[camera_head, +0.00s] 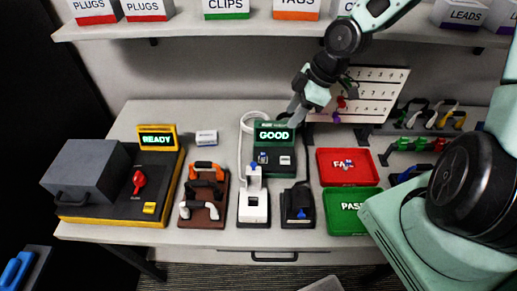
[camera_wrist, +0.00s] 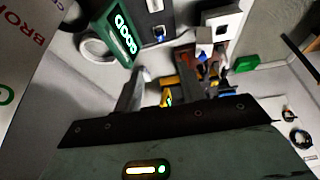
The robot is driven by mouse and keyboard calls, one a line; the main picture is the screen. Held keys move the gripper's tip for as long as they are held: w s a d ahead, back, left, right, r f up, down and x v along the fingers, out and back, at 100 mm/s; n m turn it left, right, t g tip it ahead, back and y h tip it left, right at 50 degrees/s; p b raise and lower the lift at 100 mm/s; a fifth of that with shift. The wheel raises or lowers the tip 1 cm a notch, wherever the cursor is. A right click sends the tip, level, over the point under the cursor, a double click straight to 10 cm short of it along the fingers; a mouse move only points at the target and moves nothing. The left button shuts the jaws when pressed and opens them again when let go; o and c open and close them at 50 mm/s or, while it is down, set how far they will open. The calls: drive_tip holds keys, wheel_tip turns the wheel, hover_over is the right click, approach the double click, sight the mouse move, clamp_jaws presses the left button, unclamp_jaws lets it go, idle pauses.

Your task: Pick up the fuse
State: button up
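I cannot pick out the fuse for certain. A small white labelled block (camera_head: 206,137) lies on the table behind the handle rack. Small pieces lie in the red FAIL tray (camera_head: 333,178), too small to identify. My gripper (camera_head: 294,108) is above the back of the table, by the green tester (camera_head: 266,157) whose screen reads GOOD. In the wrist view my gripper (camera_wrist: 173,88) has its two fingers spread apart with nothing seen between them. The tester (camera_wrist: 118,35) shows to the left of the fingers there.
A yellow-and-black READY machine (camera_head: 110,190) stands at the left. A rack of handles (camera_head: 203,205), a white press (camera_head: 254,205) and a black device (camera_head: 298,205) line the front. A green PASS tray (camera_head: 352,222) is at the right. A white pegboard (camera_head: 375,92) and a shelf (camera_head: 270,28) stand behind.

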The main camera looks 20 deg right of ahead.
hover_over(264, 154)
drive_tip(key=d, duration=0.3)
drive_tip(key=f, duration=1)
drive_tip(key=shift+s+a+f+b, duration=0.25)
drive_tip(key=shift+s+f+b, duration=0.05)
drive_tip(key=shift+f+b, duration=0.1)
drive_tip(key=p+x, duration=0.2)
drive_tip(key=x, duration=0.2)
drive_tip(key=shift+s+a, duration=0.15)
drive_tip(key=shift+a+f, duration=0.15)
drive_tip(key=shift+f, duration=0.5)
drive_tip(key=shift+c, duration=0.3)
clamp_jaws()
